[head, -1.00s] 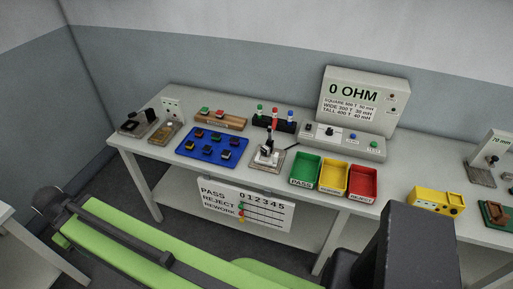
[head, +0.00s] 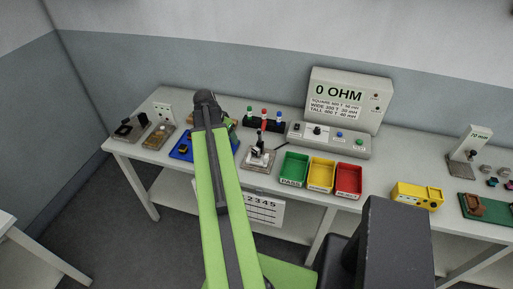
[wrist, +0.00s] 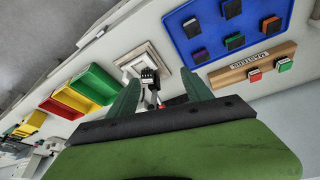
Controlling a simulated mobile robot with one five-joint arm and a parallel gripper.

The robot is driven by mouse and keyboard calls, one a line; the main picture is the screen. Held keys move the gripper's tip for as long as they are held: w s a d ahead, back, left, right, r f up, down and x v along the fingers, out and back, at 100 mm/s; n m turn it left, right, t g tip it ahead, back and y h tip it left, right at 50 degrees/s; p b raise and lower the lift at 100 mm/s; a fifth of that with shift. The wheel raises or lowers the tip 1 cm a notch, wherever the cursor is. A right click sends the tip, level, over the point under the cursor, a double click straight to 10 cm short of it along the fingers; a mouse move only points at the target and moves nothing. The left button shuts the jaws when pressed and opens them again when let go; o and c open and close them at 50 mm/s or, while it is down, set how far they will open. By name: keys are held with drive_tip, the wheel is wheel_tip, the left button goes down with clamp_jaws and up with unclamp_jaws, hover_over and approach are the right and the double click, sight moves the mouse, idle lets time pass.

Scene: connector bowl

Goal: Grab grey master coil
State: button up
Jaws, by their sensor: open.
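In the wrist view a wooden board (wrist: 253,64) marked MASTERS carries a red-topped block (wrist: 254,75) and a green-topped block (wrist: 284,65). I cannot single out a grey coil on it. My gripper (wrist: 160,79) is open, with its two green fingers apart and nothing held between them. A pale fixture with a black-and-white clamp (wrist: 148,75) shows beyond the fingertips, and the board is to their right. In the head view my raised arm hides most of the board, and I cannot make out the gripper.
A blue tray (wrist: 207,53) of dark coils lies beside the board. Green (head: 293,168), yellow (head: 320,175) and red (head: 348,181) bins stand right of the fixture (head: 258,158). A meter console (head: 345,103) stands behind. Coloured pegs (head: 264,122) stand near the arm.

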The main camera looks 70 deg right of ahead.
drive_tip(key=s+d+r+m, duration=0.1)
drive_tip(key=s+d+m, duration=0.1)
drive_tip(key=s+d, duration=0.3)
drive_tip(key=b, duration=1.1)
approach(256, 149)
drive_tip(key=shift+g, duration=0.3)
drive_tip(key=x, duration=0.5)
drive_tip(key=shift+w+a+f, duration=0.2)
drive_tip(key=shift+w+a, duration=0.05)
drive_tip(key=shift+r, duration=0.1)
drive_tip(key=b+x, duration=0.5)
drive_tip(key=shift+w+d, duration=0.1)
drive_tip(key=shift+d, duration=0.2)
clamp_jaws()
